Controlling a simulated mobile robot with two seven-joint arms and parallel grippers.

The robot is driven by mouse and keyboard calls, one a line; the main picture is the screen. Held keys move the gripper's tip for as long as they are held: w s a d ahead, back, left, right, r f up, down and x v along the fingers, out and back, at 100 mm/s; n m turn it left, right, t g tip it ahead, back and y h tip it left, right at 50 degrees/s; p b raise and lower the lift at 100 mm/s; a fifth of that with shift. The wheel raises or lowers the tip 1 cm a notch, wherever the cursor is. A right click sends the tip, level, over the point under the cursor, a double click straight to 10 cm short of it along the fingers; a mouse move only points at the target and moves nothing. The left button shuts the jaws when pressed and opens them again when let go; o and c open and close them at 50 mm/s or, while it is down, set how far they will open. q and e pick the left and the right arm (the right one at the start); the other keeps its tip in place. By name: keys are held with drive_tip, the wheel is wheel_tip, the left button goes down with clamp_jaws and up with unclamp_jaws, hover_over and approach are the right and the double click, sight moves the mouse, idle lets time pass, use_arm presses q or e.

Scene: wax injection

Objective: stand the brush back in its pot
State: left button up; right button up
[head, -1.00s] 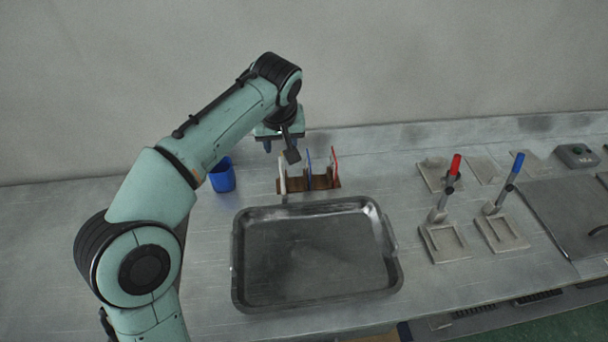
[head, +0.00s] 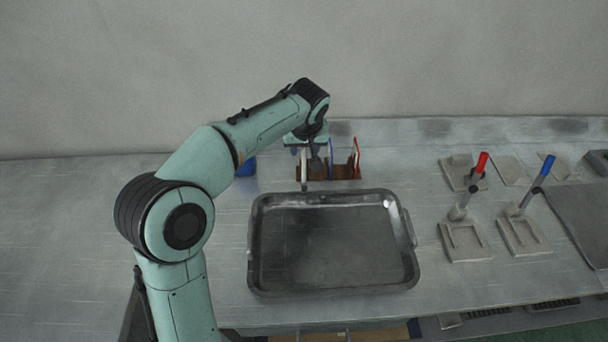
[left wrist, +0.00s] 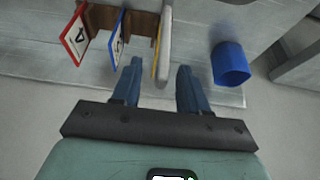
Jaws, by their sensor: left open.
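My left gripper (head: 308,153) is open, its two dark blue fingers pointing down over the left end of a brown rack (head: 343,174). In the left wrist view, a pale upright piece (left wrist: 165,45) at the rack's end lies beyond the gap between the fingertips (left wrist: 160,67); I cannot tell whether they straddle it. A blue pot (head: 246,167) stands left of the rack, partly hidden by my arm. The pot also shows in the left wrist view (left wrist: 231,65), apart from the fingers. I cannot make out a brush. My right gripper is not in view.
The rack holds red-framed (left wrist: 74,36) and blue-framed (left wrist: 118,38) cards and a thin yellow piece (left wrist: 156,55). A dark metal tray (head: 412,276) lies in front. Red-handled (head: 478,168) and blue-handled (head: 544,170) tools stand on grey blocks at right.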

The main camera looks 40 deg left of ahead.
sight(304, 172)
use_arm(q)
drive_tip(key=shift+x, duration=1.55)
drive_tip(key=shift+a, duration=0.1)
clamp_jaws()
drive_tip(key=shift+r, duration=0.15)
